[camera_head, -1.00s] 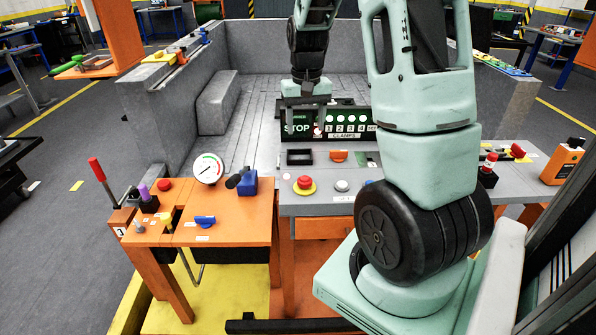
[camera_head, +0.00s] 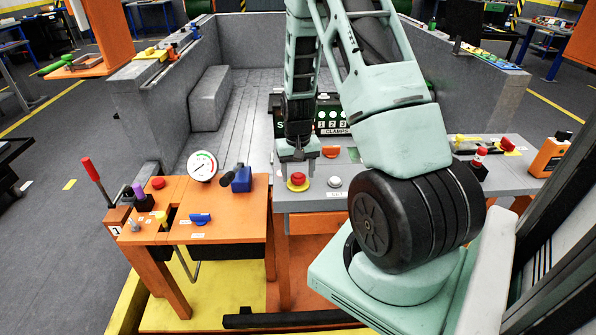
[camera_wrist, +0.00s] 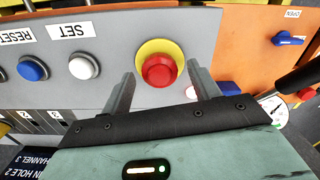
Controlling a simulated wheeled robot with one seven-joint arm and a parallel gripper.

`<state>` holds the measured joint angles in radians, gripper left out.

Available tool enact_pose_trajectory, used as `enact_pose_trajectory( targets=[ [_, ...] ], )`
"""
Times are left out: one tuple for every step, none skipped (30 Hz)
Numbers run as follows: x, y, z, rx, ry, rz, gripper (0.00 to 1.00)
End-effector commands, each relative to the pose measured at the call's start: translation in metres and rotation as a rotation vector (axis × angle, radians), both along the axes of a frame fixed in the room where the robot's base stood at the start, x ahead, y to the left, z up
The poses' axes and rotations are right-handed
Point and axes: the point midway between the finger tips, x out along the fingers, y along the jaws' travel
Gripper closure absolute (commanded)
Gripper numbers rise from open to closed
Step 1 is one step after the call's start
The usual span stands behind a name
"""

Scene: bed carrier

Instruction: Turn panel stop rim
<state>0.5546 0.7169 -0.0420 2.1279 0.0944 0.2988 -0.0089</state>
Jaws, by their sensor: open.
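The panel stop is a red mushroom button (camera_wrist: 159,71) with a yellow rim (camera_wrist: 144,50) around its base, on the grey control panel (camera_wrist: 190,22). In the head view the red button (camera_head: 298,178) and yellow rim (camera_head: 297,187) are just below my gripper (camera_head: 297,168). In the wrist view my gripper (camera_wrist: 160,82) is open, with one finger on each side of the button and rim. The fingers appear apart from the rim. I cannot tell the exact height gap.
A white SET button (camera_wrist: 84,66) and a blue RESET button (camera_wrist: 33,68) sit left of the stop in the wrist view. An orange table (camera_head: 235,212) with a gauge (camera_head: 202,166) and a blue lever block (camera_head: 241,180) stands to the left.

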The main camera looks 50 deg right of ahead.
Motion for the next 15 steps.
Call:
enact_pose_trajectory(
  targets=[
    [-0.0002,0.0002,-0.002,0.001,0.001,0.0,0.39],
    [-0.0002,0.0002,-0.0028,0.001,0.001,0.0,0.39],
    [-0.0001,0.0001,-0.0033,0.0,0.0,0.0,0.39],
    [-0.0001,0.0001,-0.0035,0.0,0.0,0.0,0.39],
    [0.0,0.0,-0.0036,0.0,0.0,0.0,0.39],
    [0.0001,-0.0001,-0.0035,0.0,0.0,0.0,0.39],
    [0.0001,-0.0001,-0.0035,0.0,0.0,0.0,0.39],
    [0.0001,-0.0001,-0.0034,0.0,0.0,0.0,0.39],
    [0.0001,-0.0001,-0.0034,0.0,0.0,-0.001,0.39],
    [0.0001,-0.0001,-0.0034,0.0,0.0,-0.001,0.42],
    [0.0001,-0.0001,-0.0033,0.0,0.0,-0.001,0.5],
    [0.0,-0.0001,-0.0033,0.0,0.0,-0.001,0.61],
    [0.0,-0.0001,-0.0033,0.0,0.0,-0.001,0.7],
    [0.0,-0.0001,-0.0032,0.0,0.0,-0.001,0.78],
    [0.0,-0.0001,-0.0032,0.0,0.0,-0.001,0.84]
  ],
)
